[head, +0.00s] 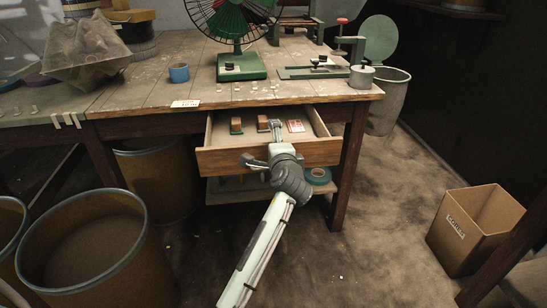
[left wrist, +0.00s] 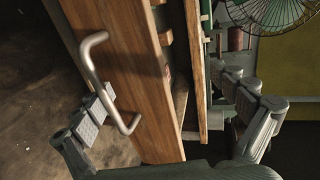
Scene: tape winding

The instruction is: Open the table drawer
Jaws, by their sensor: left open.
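The wooden drawer (head: 322,152) under the workbench is pulled out, and its inside shows. Its front (left wrist: 140,75) fills the middle of the left wrist view, with a bent metal handle (left wrist: 92,68). My left gripper (head: 262,145) is at the drawer front, with its fingers spread apart. In the left wrist view the open gripper (left wrist: 170,86) has one finger beside the handle, overlapping it in the picture, and the other beyond the drawer front. I cannot tell whether a finger touches the handle. My right gripper is not in view.
Small blocks (head: 236,124) and a red-and-white packet (head: 296,126) lie in the drawer. The workbench (head: 150,85) carries a green fan (head: 240,66) and a blue tape roll (head: 179,72). Drums (head: 95,245) stand left, a cardboard box (head: 475,228) right. The floor between is mostly clear.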

